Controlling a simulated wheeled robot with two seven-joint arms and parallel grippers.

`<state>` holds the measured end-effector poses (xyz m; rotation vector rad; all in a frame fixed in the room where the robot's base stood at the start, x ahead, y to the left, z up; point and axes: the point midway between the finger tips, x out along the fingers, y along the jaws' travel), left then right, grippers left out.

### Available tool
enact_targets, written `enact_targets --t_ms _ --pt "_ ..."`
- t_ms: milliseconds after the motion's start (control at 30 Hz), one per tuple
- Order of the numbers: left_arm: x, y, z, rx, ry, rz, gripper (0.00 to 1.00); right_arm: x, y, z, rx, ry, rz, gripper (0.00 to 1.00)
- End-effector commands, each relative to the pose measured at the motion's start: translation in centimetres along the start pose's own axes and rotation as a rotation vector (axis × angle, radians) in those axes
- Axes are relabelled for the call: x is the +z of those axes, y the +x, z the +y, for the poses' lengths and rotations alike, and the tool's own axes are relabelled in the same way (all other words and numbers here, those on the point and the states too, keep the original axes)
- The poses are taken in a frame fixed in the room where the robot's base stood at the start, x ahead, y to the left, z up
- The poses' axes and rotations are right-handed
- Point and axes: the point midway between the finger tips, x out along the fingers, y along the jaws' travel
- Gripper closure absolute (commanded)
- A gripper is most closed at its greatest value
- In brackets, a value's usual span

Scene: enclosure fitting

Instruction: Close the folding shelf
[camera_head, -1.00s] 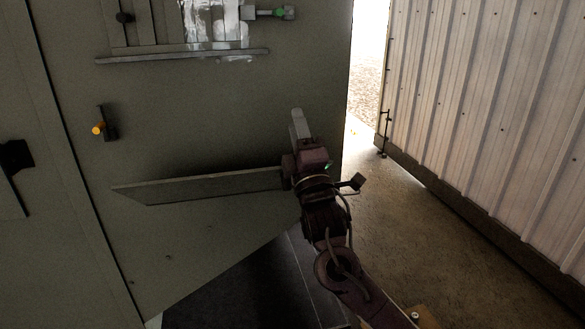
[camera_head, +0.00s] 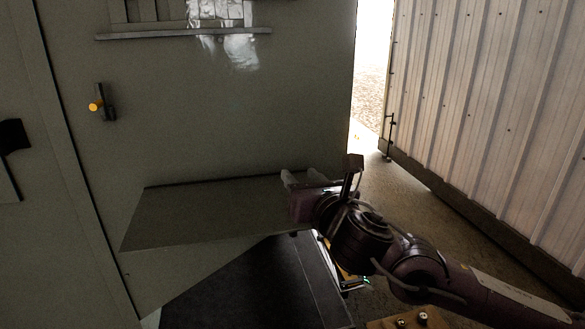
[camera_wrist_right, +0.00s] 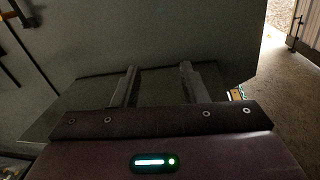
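The folding shelf (camera_head: 205,213) is a flat dark grey-green panel on the enclosure wall. It is folded out, its free edge standing away from the wall and lower in the picture than its wall-side edge. My right gripper (camera_head: 299,178) is at the shelf's right end, fingers pointing toward the wall. In the right wrist view its two fingers (camera_wrist_right: 158,85) are apart with nothing gripped between them, and the shelf (camera_wrist_right: 85,103) shows around and beyond them. Whether they touch the shelf cannot be told. My left gripper is not in view.
The enclosure wall (camera_head: 240,120) carries an orange-tipped handle (camera_head: 97,106) at left and a narrow ledge (camera_head: 180,34) above. A corrugated wall (camera_head: 480,110) stands at right. Open floor (camera_head: 425,205) lies between. A dark surface (camera_head: 250,290) is below the shelf.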

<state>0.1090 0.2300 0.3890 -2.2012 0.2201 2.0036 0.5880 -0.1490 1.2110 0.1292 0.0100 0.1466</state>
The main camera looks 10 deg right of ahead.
Motion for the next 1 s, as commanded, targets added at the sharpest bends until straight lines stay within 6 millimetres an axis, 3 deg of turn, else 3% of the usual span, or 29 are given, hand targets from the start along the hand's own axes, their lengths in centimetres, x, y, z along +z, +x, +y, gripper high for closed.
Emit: enact_targets --t_ms 300,667,900,1000 --pt "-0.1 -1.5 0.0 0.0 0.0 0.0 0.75 0.2 4.4 0.1 0.002 0.004 0.0 0.61" --pt "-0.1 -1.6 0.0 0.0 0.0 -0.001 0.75 0.0 5.0 0.1 0.002 0.003 0.0 0.61" --pt "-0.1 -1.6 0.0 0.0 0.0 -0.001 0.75 0.0 5.0 0.1 0.002 0.003 0.0 0.92" --pt "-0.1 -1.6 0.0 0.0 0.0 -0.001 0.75 0.0 5.0 0.1 0.002 0.003 0.0 1.0"
